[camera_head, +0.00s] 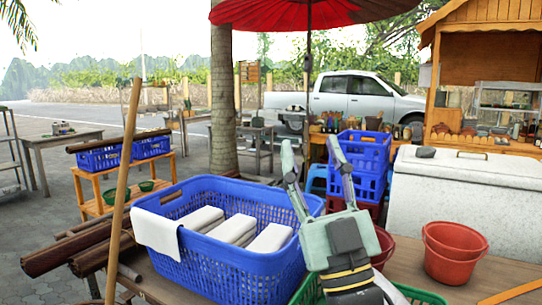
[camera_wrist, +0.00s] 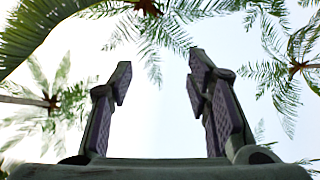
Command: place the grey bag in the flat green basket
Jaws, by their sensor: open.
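My gripper (camera_head: 311,146) is raised in front of the blue basket's right end, fingers pointing up, spread and empty. In the wrist view my gripper (camera_wrist: 160,82) shows two separated fingers against sky and palm leaves. A green basket (camera_head: 424,294) shows only in part at the bottom edge, behind and below my gripper; its inside is mostly hidden. No thing is clearly a grey bag. Pale, whitish-grey bundles (camera_head: 234,229) lie in a row in the large blue basket (camera_head: 222,270). A small dark grey lump (camera_head: 425,152) lies on the white chest; I cannot tell what it is.
A white cloth (camera_head: 157,232) hangs over the blue basket's left rim. A wooden pole (camera_head: 124,190) stands at left, beside brown logs (camera_head: 70,250). Red buckets (camera_head: 454,252) stand on the wooden table at right, before the white chest (camera_head: 470,195). Stacked blue crates (camera_head: 358,165) stand behind my gripper.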

